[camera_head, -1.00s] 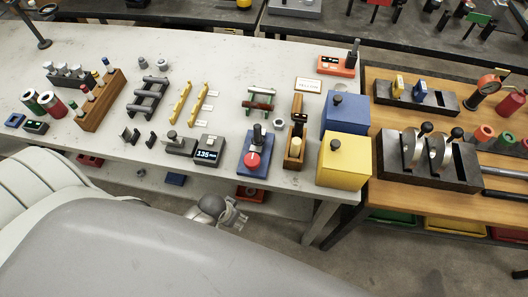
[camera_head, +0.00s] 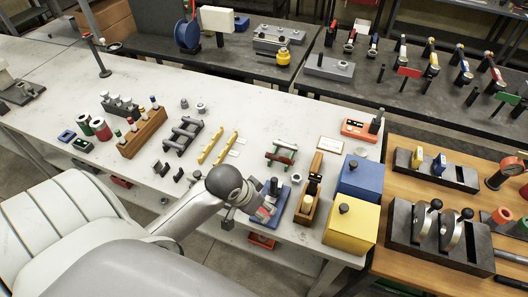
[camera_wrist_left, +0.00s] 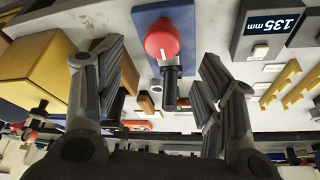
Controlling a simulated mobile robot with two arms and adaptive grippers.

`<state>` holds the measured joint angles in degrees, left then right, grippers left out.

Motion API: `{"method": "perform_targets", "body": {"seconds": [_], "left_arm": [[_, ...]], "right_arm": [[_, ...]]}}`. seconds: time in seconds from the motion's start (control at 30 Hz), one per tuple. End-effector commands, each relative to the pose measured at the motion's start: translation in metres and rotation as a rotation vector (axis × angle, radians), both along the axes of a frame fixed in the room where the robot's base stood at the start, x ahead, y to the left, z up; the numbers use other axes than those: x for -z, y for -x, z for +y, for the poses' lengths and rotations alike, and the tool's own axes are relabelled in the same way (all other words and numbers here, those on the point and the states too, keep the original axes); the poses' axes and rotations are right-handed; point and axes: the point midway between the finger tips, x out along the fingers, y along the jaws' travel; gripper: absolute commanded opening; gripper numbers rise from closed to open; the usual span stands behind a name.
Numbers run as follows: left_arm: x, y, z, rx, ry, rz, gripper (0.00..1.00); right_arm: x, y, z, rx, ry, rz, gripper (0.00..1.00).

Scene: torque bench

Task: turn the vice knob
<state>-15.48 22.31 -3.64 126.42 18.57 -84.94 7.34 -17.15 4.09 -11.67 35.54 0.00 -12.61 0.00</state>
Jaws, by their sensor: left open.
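A red round knob with a white mark (camera_wrist_left: 161,41) sits on a blue base plate (camera_wrist_left: 145,15), with a black post (camera_wrist_left: 170,88) beside it. I take this knob as the vice knob; the pictures do not label it. My left gripper (camera_wrist_left: 160,60) is open, with its fingers apart on either side of the knob and post in the left wrist view. Contact with the knob cannot be told. My right gripper is not in view.
A wooden block device (camera_head: 309,194) stands just right of the knob. Yellow (camera_head: 350,225) and blue (camera_head: 360,178) boxes stand further right. The display reading 135 mm (camera_wrist_left: 275,22) is close on the other side.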

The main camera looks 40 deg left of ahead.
Motion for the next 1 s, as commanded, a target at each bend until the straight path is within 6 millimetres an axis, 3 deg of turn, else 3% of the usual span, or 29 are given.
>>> {"method": "perform_targets", "body": {"seconds": [0.2,0.4,0.87,1.0], "left_arm": [[0.035,-0.015,-0.002,-0.001,-0.001,0.002,0.63],[0.056,-0.023,-0.004,0.0,0.0,0.001,0.63],[0.064,-0.026,-0.004,0.001,-0.002,-0.001,0.63],[0.064,-0.026,-0.004,0.001,-0.002,-0.001,0.45]], "right_arm": [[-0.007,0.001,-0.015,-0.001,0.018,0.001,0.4],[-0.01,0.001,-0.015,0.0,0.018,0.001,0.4],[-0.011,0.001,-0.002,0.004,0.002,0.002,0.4],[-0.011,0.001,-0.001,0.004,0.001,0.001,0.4]]}}
